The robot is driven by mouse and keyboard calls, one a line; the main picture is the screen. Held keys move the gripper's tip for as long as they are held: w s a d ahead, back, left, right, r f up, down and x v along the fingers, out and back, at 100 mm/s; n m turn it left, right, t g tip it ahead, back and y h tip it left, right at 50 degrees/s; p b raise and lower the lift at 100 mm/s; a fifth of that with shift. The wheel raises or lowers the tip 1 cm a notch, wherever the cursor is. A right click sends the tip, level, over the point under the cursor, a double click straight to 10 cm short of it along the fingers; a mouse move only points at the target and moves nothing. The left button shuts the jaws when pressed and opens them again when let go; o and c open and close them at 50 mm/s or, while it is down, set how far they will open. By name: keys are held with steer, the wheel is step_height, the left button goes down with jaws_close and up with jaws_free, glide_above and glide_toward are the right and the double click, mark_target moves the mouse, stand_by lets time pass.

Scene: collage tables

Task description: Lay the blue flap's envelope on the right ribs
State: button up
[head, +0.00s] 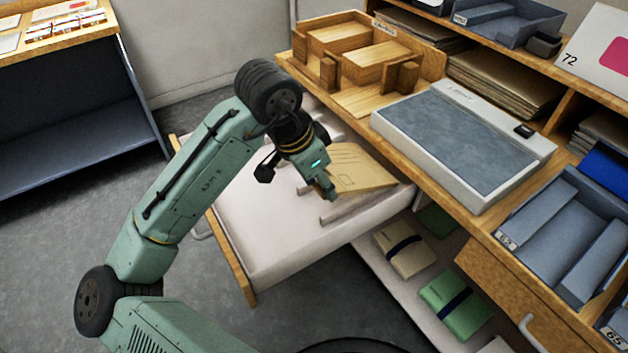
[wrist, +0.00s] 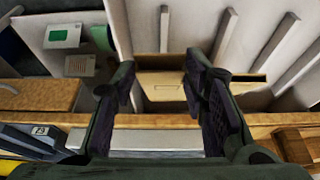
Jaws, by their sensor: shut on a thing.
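My gripper (head: 328,190) is over the pulled-out white drawer (head: 285,245). It is shut on a tan envelope (head: 360,170), which juts out to the right of the fingers, tilted, low over the drawer's right part. In the wrist view, my gripper (wrist: 166,95) has the tan envelope (wrist: 163,84) between its fingers. No blue flap shows on it from here. Pale ribs run across the drawer; one rib (head: 345,208) shows just below the envelope. In the wrist view, ribs (wrist: 225,36) stand beyond the fingers. Whether the envelope touches a rib cannot be told.
A lower drawer holds a tan packet with a dark blue band (head: 400,250) and a green banded one (head: 456,306). On the counter are a wooden sorter (head: 350,55), a grey-topped device (head: 455,140) and a blue-grey tray (head: 565,240).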

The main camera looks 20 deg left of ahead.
steer(key=o, duration=1.1)
steer(key=shift+o, duration=0.2)
steer(key=v, duration=1.2)
steer(key=shift+w, duration=0.1)
